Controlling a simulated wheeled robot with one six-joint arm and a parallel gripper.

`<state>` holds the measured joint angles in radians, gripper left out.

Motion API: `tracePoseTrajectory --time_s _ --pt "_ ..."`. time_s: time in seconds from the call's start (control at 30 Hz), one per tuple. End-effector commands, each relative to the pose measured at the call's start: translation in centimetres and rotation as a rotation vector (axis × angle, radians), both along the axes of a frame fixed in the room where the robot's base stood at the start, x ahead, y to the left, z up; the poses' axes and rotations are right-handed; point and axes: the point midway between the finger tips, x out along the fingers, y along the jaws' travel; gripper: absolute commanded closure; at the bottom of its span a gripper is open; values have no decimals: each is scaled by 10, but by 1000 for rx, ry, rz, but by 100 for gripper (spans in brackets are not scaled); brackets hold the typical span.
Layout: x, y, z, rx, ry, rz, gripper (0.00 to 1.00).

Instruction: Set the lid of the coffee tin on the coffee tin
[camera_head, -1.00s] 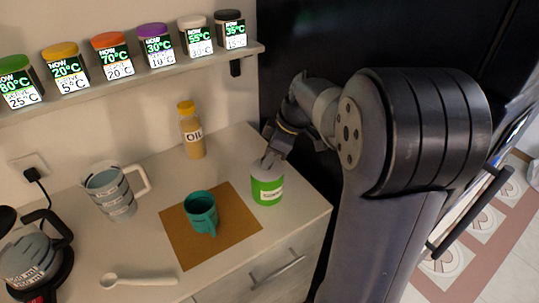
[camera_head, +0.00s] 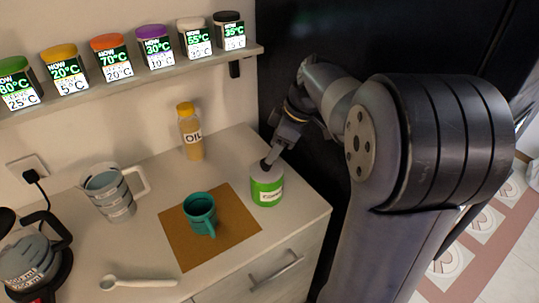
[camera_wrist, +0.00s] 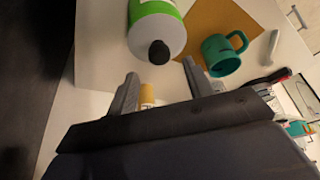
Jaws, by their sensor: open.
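The coffee tin (camera_head: 267,192) is white with a green band and a label, upright on the counter's right part. It also shows at the top of the wrist view (camera_wrist: 152,8). A grey lid (camera_head: 258,173) with a black knob sits on top of the tin, apparently level; its knob also shows in the wrist view (camera_wrist: 159,53). My gripper (camera_head: 273,156) is just above and behind the lid. In the wrist view its two fingers (camera_wrist: 160,72) are spread apart with nothing between them, close to the knob but not around it.
A teal mug (camera_head: 201,213) stands on a brown mat (camera_head: 235,213) left of the tin. An oil bottle (camera_head: 190,136), a measuring jug (camera_head: 112,198) and a white spoon (camera_head: 140,283) are farther left. A shelf (camera_head: 150,70) with several spice jars runs above.

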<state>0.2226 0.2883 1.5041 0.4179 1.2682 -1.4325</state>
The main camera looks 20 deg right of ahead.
Motion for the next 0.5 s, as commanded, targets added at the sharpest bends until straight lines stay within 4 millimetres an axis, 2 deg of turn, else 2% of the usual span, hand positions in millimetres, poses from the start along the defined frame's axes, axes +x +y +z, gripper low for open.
tracePoseTrajectory --time_s 0.1,0.23,0.33,0.5 --pt "-5 -11 26 -2 -4 -2 51" --pt "-9 -20 49 -2 -3 -2 51" --pt "-12 -25 62 -1 -2 -2 51" --pt "-14 -28 72 -1 0 0 51"
